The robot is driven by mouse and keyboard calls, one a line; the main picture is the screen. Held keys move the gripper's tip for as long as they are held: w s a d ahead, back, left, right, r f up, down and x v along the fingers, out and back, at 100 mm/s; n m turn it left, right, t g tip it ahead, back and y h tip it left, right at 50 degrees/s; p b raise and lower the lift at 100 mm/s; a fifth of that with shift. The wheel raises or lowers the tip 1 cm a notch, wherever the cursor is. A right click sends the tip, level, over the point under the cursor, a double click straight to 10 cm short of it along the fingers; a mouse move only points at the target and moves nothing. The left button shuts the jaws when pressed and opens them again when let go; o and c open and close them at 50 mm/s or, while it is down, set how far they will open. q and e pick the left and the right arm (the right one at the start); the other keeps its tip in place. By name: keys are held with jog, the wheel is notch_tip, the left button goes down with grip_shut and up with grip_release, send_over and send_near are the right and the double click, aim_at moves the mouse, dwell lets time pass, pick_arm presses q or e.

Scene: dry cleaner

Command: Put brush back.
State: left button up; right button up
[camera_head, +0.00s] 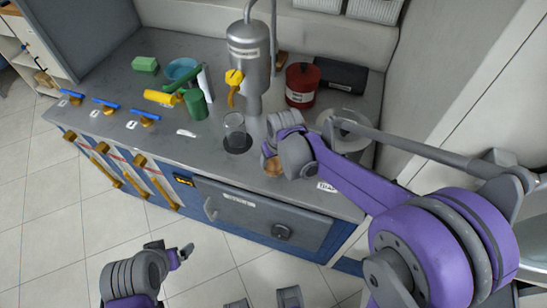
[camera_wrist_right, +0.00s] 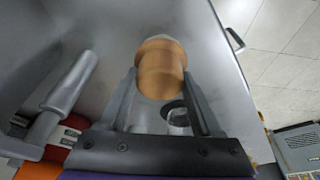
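A small round wooden piece, which I take for the brush (camera_wrist_right: 161,70), sits between my right fingertips in the right wrist view, with a paler end beyond the wood. In the head view the wooden piece (camera_head: 272,167) shows just below my right gripper (camera_head: 281,147), over the front of the grey counter. The right fingers (camera_wrist_right: 160,85) lie close against both sides of it and look shut on it. Whether its far end touches the counter is hidden. My left gripper (camera_head: 184,252) is low in front of the counter, clear of it; its finger gap is unclear.
A clear glass (camera_head: 234,128) stands left of my right gripper, before a steel tank (camera_head: 249,60). A red canister (camera_head: 302,84), black box (camera_head: 342,75) and grey round dish (camera_head: 352,140) are behind and right. Green and yellow items (camera_head: 196,104) crowd the left counter.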

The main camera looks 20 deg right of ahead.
aim_at(278, 173)
jog(key=o, duration=0.4)
jog(key=shift+o, duration=0.2)
jog(key=shift+s+r, duration=0.1)
jog(key=shift+r, duration=0.4)
jog(key=a+p+v, duration=0.1)
jog(key=p+v, duration=0.1)
jog(key=v, duration=0.9)
jog(key=s+d+f+m+t, duration=0.1)
jog(key=s+d+f, duration=0.1)
jog(key=s, duration=0.7)
jog(key=s+d+f+m+t, duration=0.1)
jog(key=s+d+f, duration=0.2)
jog(key=s, duration=0.6)
jog(key=shift+f+h, duration=0.3)
jog(key=shift+f, duration=0.3)
jog(key=shift+s+d, duration=0.1)
jog(key=shift+s, duration=0.05)
